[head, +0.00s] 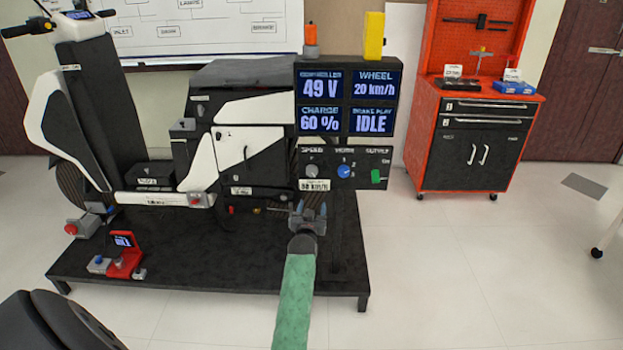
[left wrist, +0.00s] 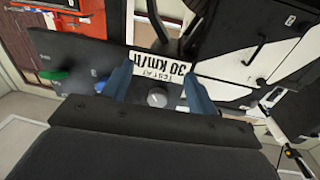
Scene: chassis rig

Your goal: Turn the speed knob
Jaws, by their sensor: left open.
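The speed knob (head: 311,170) is a small grey round knob under the word SPEED, at the left of the dark control panel (head: 354,152). In the left wrist view the knob (left wrist: 157,97) appears between the two blue-grey fingers. My left gripper (head: 308,208) is open and empty, just below the knob in the head view. The gripper (left wrist: 158,78) also shows in the wrist view; its fingers do not touch the knob there, and their depth relative to it is unclear. A white label (left wrist: 163,68) reads "TEST AT 30 km/h", upside down. My right gripper is not in view.
A blue knob (head: 344,171) and a green switch (head: 376,176) sit right of the speed knob. Display screens (head: 320,87) are above. A scooter (head: 75,110) stands on the black platform (head: 220,270). A red tool cabinet (head: 475,145) stands at the right; floor between is clear.

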